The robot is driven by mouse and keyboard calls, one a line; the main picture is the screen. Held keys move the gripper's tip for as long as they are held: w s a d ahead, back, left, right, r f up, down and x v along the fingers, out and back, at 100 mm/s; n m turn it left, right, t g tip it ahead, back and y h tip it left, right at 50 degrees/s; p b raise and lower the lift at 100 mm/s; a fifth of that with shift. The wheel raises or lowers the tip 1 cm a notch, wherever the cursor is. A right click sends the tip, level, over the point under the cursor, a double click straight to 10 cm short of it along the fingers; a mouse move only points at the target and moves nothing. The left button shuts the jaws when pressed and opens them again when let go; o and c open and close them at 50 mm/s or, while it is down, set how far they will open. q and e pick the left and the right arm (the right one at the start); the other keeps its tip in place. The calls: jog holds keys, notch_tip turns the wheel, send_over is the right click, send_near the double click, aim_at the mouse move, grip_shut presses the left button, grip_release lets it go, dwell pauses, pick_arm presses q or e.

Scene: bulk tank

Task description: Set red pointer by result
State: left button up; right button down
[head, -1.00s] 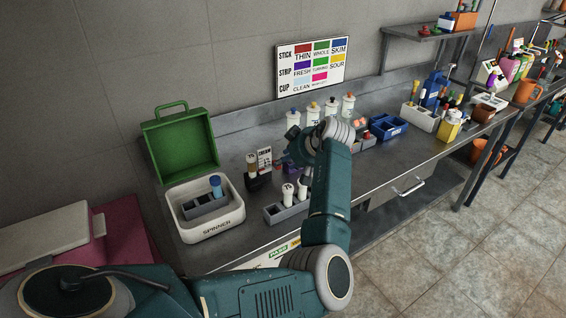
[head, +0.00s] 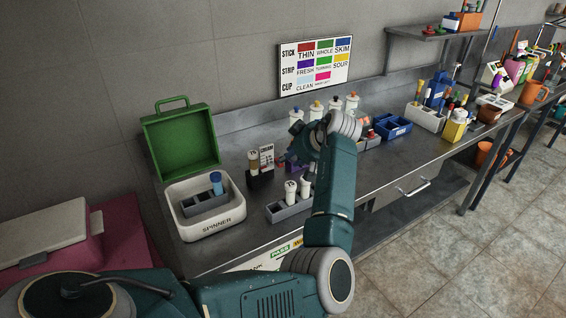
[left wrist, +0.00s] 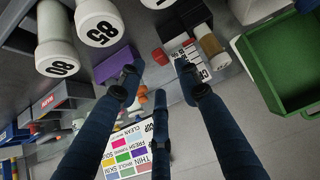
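The red pointer cannot be made out for certain; a small red block (left wrist: 160,57) shows between my left fingers in the left wrist view. A strip with a green PASS label (head: 281,251) and a yellow label (head: 298,243) is on the bench's front, partly hidden by my left arm. The result chart (head: 316,66) with coloured patches hangs on the wall. My left gripper (left wrist: 157,76) has its fingers spread, with nothing held, over the bench near a purple block (left wrist: 117,64). In the head view my left arm partly hides that area. My right gripper is not in view.
A grey rack (head: 289,208) holds white-capped vials near my left arm. White bottles and blue bins (head: 390,127) stand behind. The bench front at right is clear.

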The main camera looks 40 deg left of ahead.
pick_arm(q)
jog(key=p+x, duration=0.1)
jog(key=x, duration=0.6)
jog(key=shift+f, duration=0.15)
